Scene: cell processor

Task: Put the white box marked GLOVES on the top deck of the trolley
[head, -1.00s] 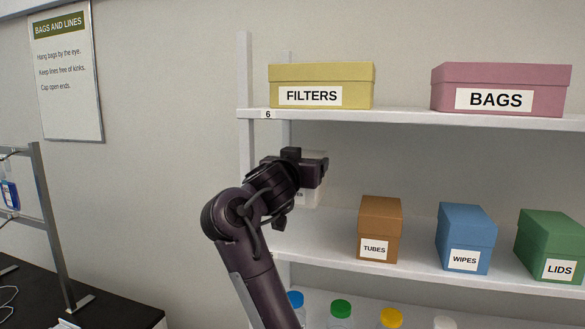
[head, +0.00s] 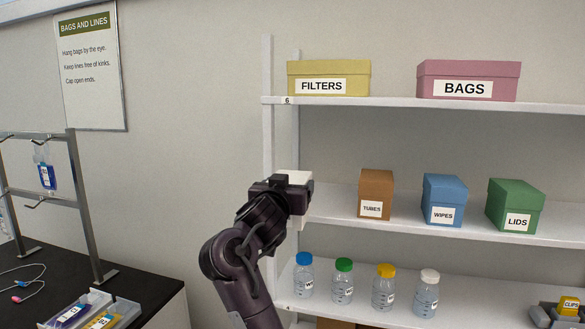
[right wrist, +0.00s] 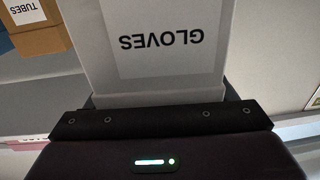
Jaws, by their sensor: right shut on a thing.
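The white box marked GLOVES (right wrist: 160,75) fills the middle of the right wrist view, its label upside down. My right gripper (right wrist: 160,118) is shut on it. In the head view the right gripper (head: 296,192) is in front of the left end of the middle shelf, and a white part of the box (head: 295,177) shows above it. The trolley is not in view. My left gripper is not in view.
The shelf unit's middle shelf (head: 400,225) holds the TUBES box (head: 377,187), WIPES box (head: 444,193) and LIDS box (head: 520,198). Bottles (head: 343,282) stand below. FILTERS (head: 335,68) and BAGS (head: 468,70) boxes sit above. A dark bench (head: 60,275) with a rack is at left.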

